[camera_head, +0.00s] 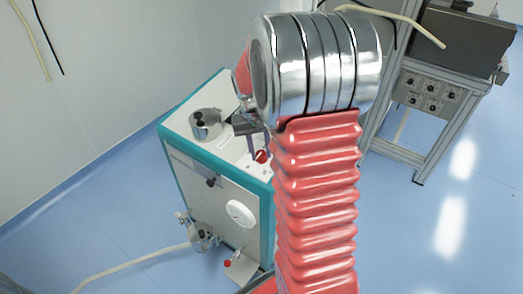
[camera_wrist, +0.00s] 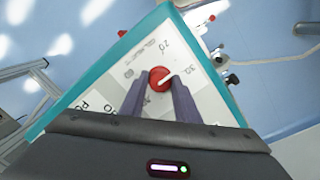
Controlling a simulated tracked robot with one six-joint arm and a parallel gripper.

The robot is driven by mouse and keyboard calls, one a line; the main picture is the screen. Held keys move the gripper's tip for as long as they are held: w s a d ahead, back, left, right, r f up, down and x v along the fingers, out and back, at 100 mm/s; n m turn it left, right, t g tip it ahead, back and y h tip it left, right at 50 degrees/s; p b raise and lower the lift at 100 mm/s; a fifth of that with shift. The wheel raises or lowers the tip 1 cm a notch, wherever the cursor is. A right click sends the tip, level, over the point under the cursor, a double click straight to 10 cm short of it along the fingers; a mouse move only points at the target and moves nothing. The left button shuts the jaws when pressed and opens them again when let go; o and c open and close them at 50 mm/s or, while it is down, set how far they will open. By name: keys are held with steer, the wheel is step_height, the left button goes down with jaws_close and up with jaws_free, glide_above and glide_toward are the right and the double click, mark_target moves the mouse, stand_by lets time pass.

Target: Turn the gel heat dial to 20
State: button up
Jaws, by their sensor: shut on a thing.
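The gel heat dial is a round red knob (camera_wrist: 160,78) with a white pointer line, on the white top panel of a teal-edged cabinet. In the wrist view the pointer line runs up and right, toward the printed 30 (camera_wrist: 188,66). The printed 20 (camera_wrist: 166,43) is above the knob. My gripper (camera_wrist: 160,84) has its two dark fingers on either side of the knob, shut on it. In the head view the red knob (camera_head: 261,157) shows just below the gripper, partly hidden by my arm.
The cabinet (camera_head: 205,185) stands on a blue floor, with a metal lidded pot (camera_head: 205,123) on its top left. A white gauge (camera_head: 240,214) and valves are on its front. A metal-framed machine with a control box (camera_head: 430,92) stands at the right.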

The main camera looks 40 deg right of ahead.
steer(key=n, duration=0.4)
steer(key=shift+w+r+n+h, duration=0.15)
steer(key=shift+w+n+h, duration=0.15)
steer(key=shift+h, duration=0.1)
steer(key=n, duration=0.4)
steer(key=shift+n, duration=0.3)
steer(key=o, duration=0.7)
steer(key=shift+h, duration=0.3)
steer(key=shift+c, duration=0.2)
steer(key=o, duration=0.4)
steer(key=shift+s+a, duration=0.1)
steer(key=shift+s, duration=0.05)
